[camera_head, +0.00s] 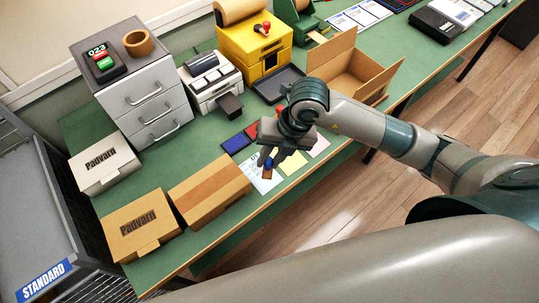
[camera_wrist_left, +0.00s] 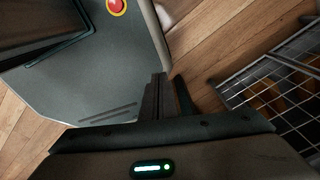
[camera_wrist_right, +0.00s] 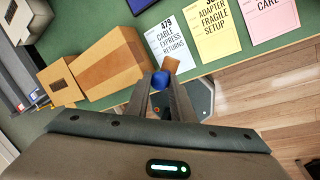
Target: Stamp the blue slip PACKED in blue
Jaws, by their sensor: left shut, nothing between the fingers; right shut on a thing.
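The pale blue slip (camera_head: 261,182) lies flat on the green bench top near its front edge. It also shows in the right wrist view (camera_wrist_right: 168,42), printed 479 CABLE EXPRESS RETURNS. My right gripper (camera_head: 271,158) is shut on a stamp with a blue part (camera_wrist_right: 159,79) and a wood-brown block (camera_wrist_right: 171,64). The stamp is over or near the slip's near end; I cannot tell whether it touches. The blue ink pad (camera_head: 236,144) lies behind the slip, next to the red ink pad (camera_head: 253,130). My left gripper (camera_wrist_left: 165,80) is shut and empty above the floor.
A yellow slip (camera_head: 291,164) and a pink slip (camera_head: 317,146) lie right of the blue one. A closed brown carton (camera_head: 209,188) stands left of it. An open carton (camera_head: 352,68), a label printer (camera_head: 210,82) and a yellow machine (camera_head: 255,45) stand behind.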

